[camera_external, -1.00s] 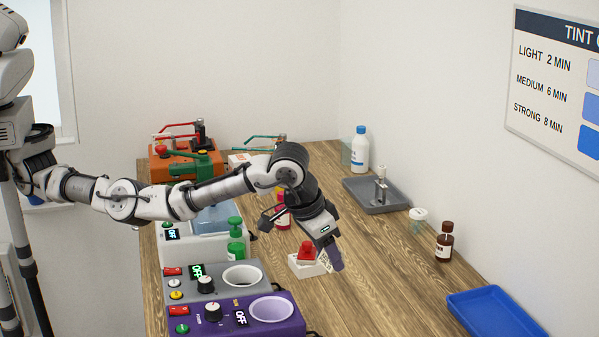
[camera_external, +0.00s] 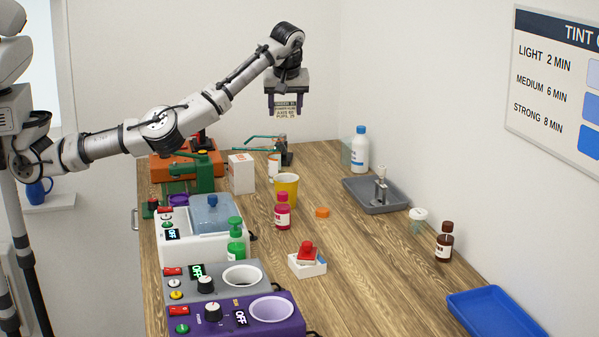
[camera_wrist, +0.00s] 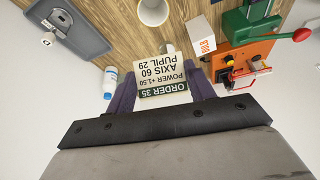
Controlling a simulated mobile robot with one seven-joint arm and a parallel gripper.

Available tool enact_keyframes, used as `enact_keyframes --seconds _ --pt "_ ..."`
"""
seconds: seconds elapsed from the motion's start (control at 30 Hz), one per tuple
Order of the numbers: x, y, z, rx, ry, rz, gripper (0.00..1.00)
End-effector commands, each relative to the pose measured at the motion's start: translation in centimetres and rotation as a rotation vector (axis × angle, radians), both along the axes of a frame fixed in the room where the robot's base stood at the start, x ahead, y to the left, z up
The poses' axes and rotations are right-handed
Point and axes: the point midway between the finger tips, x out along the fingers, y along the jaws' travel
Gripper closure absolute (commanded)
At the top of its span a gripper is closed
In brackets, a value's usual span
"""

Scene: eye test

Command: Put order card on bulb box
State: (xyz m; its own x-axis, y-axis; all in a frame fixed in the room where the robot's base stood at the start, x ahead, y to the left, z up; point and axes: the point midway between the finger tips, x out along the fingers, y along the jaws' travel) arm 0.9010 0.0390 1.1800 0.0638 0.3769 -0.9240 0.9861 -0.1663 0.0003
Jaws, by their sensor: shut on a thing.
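My gripper (camera_external: 285,110) is shut on the order card (camera_external: 285,105) and holds it high above the back of the table. In the wrist view the white card with a green band (camera_wrist: 163,80) is between my two dark fingers, its print reading upside down. The bulb box, a white carton with orange print (camera_external: 241,175), stands upright on the table, lower and to the left of my gripper. It also shows in the wrist view (camera_wrist: 199,35), beyond the card and to the right. Its top looks bare.
A grey tray (camera_external: 362,194) lies further right.

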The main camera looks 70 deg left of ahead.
Motion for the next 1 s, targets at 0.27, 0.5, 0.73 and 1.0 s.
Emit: enact_keyframes --seconds 0.27,0.5,0.73,1.0 --pt "-5.6 11.8 3.3 -0.002 -0.001 0.388 0.68" --pt "-8.5 15.8 4.1 0.000 0.001 0.547 0.68" --pt "-8.8 16.2 -0.1 0.004 0.006 0.564 0.68" --pt "-8.8 16.1 -6.7 0.004 0.005 0.561 0.68"
